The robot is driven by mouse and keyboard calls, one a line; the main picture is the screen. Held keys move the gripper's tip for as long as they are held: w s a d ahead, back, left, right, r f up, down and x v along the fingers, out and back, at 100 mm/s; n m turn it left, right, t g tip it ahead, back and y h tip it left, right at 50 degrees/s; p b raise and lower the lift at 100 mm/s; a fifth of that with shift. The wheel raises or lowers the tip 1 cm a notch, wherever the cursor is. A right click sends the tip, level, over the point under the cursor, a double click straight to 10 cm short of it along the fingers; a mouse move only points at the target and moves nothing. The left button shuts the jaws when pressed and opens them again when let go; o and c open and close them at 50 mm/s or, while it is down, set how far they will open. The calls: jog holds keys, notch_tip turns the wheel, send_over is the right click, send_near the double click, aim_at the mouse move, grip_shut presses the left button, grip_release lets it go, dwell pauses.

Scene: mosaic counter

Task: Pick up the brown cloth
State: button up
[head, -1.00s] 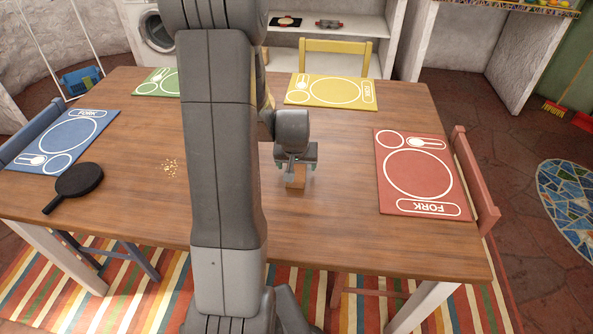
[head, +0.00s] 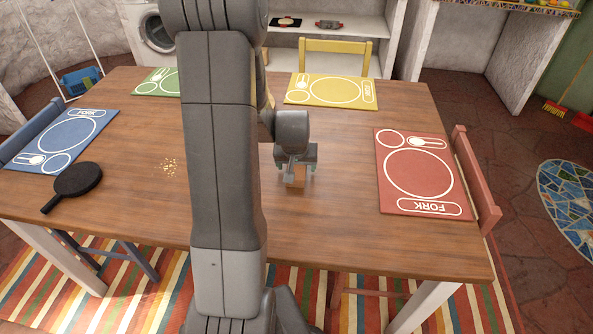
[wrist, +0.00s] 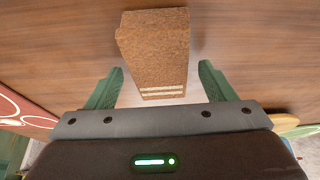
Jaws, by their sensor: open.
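The brown cloth (wrist: 155,50) is a small folded block with two pale stripes near one end. In the wrist view it lies on the wooden table, its striped end between the tips of my gripper (wrist: 160,80). Bare gaps show on both sides, so the jaws are open around that end and not visibly touching it. In the head view my gripper (head: 296,172) is low over the table, and part of the cloth (head: 299,178) shows beneath and between the fingers, the rest hidden by the gripper.
A red placemat (head: 397,200) lies to the right, a yellow one (head: 300,98) behind and a blue one (head: 50,160) at the left. A black pan-like object (head: 78,180) and crumbs (head: 169,167) are on the left. Bare tabletop (head: 330,220) surrounds the cloth.

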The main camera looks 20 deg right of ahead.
aim_at(296, 166)
jog(key=c, duration=1.1)
jog(key=shift+o, duration=0.2)
jog(key=shift+r, duration=0.1)
jog(key=shift+r+p, duration=0.25)
jog(key=shift+p, duration=0.2)
notch_tip(296, 166, up, 10)
jog(key=shift+f, duration=0.1)
